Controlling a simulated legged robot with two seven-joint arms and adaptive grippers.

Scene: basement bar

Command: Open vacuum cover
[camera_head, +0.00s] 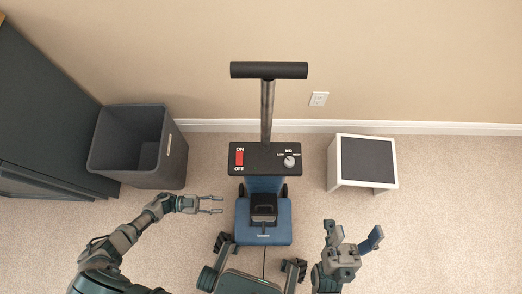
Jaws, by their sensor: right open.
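The vacuum (264,187) stands upright in the middle of the camera_head view. It has a black T-handle (268,70) on a metal pole and a black panel with a red ON/OFF switch (239,158) and a round knob (289,161). Its lower body is blue, with a dark box-like part (263,206) at the front; I cannot tell where the cover's edges are. My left gripper (217,204) is open and empty, just left of the blue base and apart from it. My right gripper (350,230) is open and empty, to the right of the base and nearer to me.
A dark grey bin (176,160) stands at the left beside a dark cabinet (40,110). A small white-framed stool with a dark top (367,160) stands at the right by the wall. A wall outlet (319,99) is behind. Carpet is clear around the vacuum's sides.

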